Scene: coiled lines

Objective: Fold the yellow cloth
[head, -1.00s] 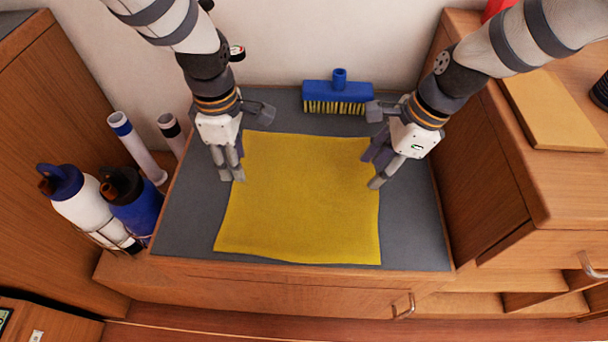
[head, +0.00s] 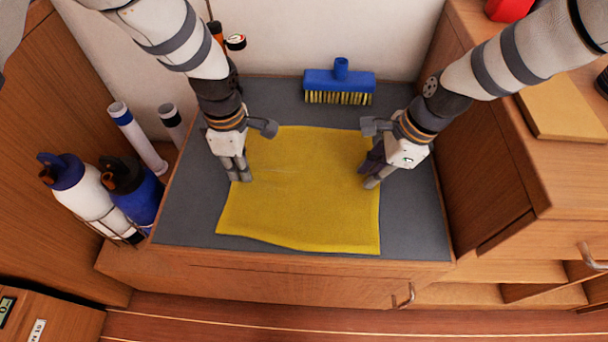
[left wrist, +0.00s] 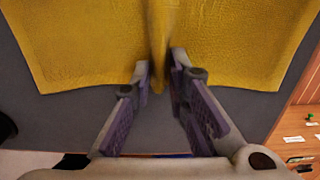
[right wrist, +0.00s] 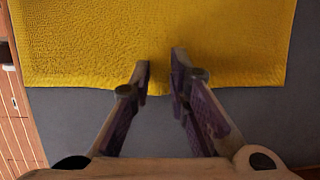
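The yellow cloth (head: 300,205) lies spread on the grey counter top, with faint creases near its left side. My left gripper (head: 240,178) is at the cloth's left edge. In the left wrist view its fingertips (left wrist: 161,66) are close together on a raised ridge of the cloth (left wrist: 80,50). My right gripper (head: 369,178) is at the cloth's right edge. In the right wrist view its fingertips (right wrist: 160,68) are close together, with a small tab of the cloth's edge (right wrist: 70,50) between them. The fingertips hide the exact contact.
A blue brush (head: 340,82) lies at the back of the counter (head: 190,215). A white bottle (head: 88,200) and a blue bottle (head: 138,203) stand at the left. A taller wooden cabinet (head: 500,170) bounds the right. The counter in front of the cloth is clear.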

